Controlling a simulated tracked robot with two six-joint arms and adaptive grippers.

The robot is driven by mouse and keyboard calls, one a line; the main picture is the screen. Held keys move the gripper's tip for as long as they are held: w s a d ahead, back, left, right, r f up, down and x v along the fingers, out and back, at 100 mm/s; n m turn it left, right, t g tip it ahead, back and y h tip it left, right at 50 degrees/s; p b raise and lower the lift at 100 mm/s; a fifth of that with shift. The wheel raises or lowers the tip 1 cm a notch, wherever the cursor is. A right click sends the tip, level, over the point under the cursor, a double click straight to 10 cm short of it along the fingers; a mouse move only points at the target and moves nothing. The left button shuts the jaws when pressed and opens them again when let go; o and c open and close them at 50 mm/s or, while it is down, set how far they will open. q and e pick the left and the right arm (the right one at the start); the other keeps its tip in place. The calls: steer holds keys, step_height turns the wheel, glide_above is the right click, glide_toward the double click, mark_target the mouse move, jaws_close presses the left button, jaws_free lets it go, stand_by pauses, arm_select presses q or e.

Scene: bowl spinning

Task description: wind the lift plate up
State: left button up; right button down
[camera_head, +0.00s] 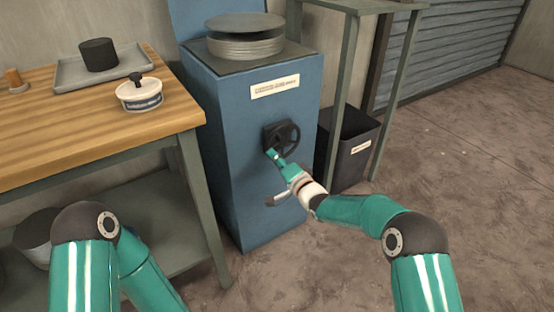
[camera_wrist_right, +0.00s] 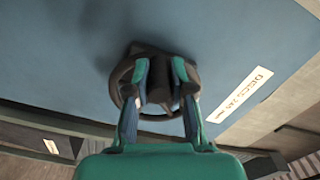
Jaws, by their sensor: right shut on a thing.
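The blue machine cabinet (camera_head: 240,150) stands at the centre with a label on its front.
A dark bin (camera_head: 352,150) stands right of the cabinet under a green-grey frame (camera_head: 393,95). Floor at right is clear.

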steer(key=shift+s+a, duration=0.15)
steer(key=shift+a, duration=0.1)
stand_by(0.3)
steer(key=c, duration=1)
jaws_free()
steer(key=shift+d+r, duration=0.1)
steer(key=v, duration=1.2)
steer(key=shift+d, duration=0.1)
